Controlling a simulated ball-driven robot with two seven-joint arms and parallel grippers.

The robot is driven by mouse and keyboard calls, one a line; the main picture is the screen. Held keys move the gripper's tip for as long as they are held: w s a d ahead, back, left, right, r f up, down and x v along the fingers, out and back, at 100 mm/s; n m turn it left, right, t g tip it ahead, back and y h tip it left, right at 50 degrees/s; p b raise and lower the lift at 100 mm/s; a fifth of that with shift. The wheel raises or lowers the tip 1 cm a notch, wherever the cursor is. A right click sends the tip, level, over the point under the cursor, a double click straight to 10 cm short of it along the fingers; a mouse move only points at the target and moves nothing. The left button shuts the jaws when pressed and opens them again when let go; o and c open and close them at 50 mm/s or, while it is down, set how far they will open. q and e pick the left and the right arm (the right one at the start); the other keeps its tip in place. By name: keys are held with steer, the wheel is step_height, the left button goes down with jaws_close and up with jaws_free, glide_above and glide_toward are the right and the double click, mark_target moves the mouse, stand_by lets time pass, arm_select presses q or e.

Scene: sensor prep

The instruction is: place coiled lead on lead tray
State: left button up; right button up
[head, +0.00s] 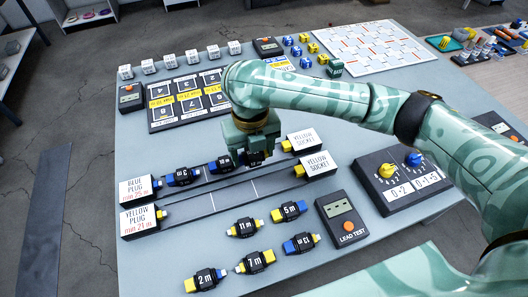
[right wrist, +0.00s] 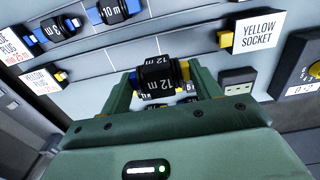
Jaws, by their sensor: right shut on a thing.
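My right gripper (head: 252,156) is shut on a black coiled lead marked 12 m, with a blue end; the lead (right wrist: 158,78) shows between the fingers in the right wrist view. In the head view it is over the rear lead tray (head: 262,160), mostly hidden by the gripper; I cannot tell whether it touches the tray. Two coiled leads sit at the left of this tray: one (head: 183,177) beside the BLUE PLUG block (head: 139,188), and a 10 m one (right wrist: 115,10). The front lead tray (head: 240,191), between the YELLOW PLUG block (head: 144,218) and a YELLOW SOCKET block (head: 316,165), looks empty.
Several loose coiled leads, such as the 7 m (head: 255,261) and 2 m (head: 205,279), lie at the front. A lead tester (head: 342,217) and a dial box (head: 402,178) stand right of them. A numbered board (head: 187,98) and white cubes (head: 191,55) are behind.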

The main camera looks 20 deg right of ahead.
steer(key=w+d+f+b, duration=0.1)
steer(key=w+f+b, duration=0.1)
steer(key=w+d+f+b, duration=0.1)
steer(key=w+d+f, duration=0.1)
steer(key=w+f, duration=0.1)
steer(key=w+d+f+b, duration=0.1)
steer(key=w+f+b, duration=0.1)
steer(key=shift+w+d+f+b, duration=0.2)
steer(key=shift+d+f+b, duration=0.05)
steer(key=shift+d+b, duration=0.1)
steer(key=shift+w+d+f, duration=0.1)
steer(key=shift+w+f, duration=0.05)
steer(key=shift+f, duration=0.15)
step_height(320, 180, down, 4)
steer(key=b, duration=0.3)
steer(key=shift+w+d+r, duration=0.1)
steer(key=shift+w+r, duration=0.05)
steer(key=shift+r, duration=0.2)
steer(key=shift+c, duration=0.4)
arm_select(q)
steer(key=s+f+g, duration=0.1)
steer(key=s+f, duration=0.2)
steer(key=f, duration=0.6)
steer(key=shift+d, duration=0.3)
arm_select(e)
steer(key=shift+r, duration=0.1)
steer(key=o, duration=1.2)
arm_select(q)
steer(key=shift+s+f, duration=0.1)
steer(key=shift+a, duration=0.1)
